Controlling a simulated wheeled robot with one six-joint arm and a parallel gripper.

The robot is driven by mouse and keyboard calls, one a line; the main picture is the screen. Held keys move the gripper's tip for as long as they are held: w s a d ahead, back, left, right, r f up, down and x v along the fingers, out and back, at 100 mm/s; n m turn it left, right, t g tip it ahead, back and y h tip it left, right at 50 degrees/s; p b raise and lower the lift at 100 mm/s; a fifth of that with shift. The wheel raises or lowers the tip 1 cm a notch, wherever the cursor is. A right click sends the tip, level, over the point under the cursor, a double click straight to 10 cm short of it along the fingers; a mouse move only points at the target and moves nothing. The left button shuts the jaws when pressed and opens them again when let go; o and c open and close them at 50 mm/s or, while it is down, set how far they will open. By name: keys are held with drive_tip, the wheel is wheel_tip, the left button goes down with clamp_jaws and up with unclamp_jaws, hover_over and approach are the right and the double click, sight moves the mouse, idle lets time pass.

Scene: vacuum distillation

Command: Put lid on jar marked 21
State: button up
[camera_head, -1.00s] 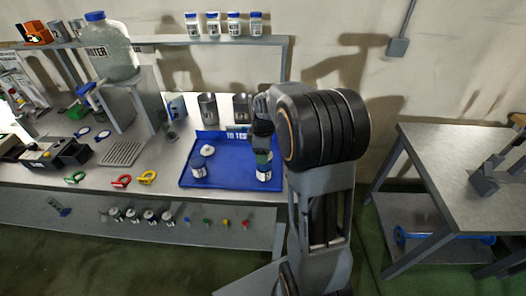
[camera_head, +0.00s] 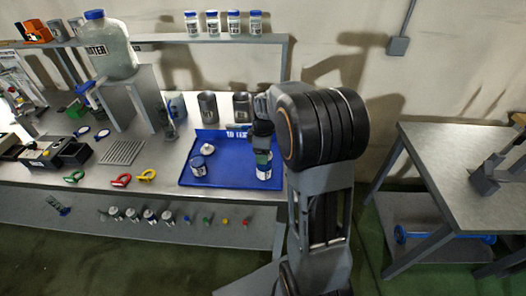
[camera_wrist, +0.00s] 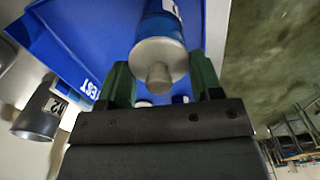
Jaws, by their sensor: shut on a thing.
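My gripper (camera_head: 263,148) points down over the blue tray (camera_head: 222,184), at its right side. In the wrist view, its green fingers (camera_wrist: 160,82) stand on either side of a pale round lid (camera_wrist: 159,50) with a knob, and are shut on it. The lid is in line with a blue-and-white jar (camera_wrist: 160,15); whether it is seated on the rim I cannot tell. This jar also shows under my gripper in the head view (camera_head: 264,171). A second blue-and-white jar (camera_head: 198,168) stands at the tray's left, with a white lid (camera_head: 207,149) behind it. The jar numbers are not readable.
Grey metal cups (camera_head: 207,107) stand behind the tray, near my gripper. A large water container (camera_head: 108,50) is on a raised stand at left. Coloured clamps (camera_head: 147,176) lie left of the tray. Bottles (camera_head: 234,23) line the shelf above. A side table (camera_head: 460,160) is at right.

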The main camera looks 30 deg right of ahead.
drive_tip(key=shift+f, duration=0.3)
idle(0.7)
drive_tip(key=o, duration=1.2)
drive_tip(key=shift+r, duration=0.1)
drive_tip(key=shift+r+p, duration=2.6)
drive_tip(key=shift+r, duration=0.95)
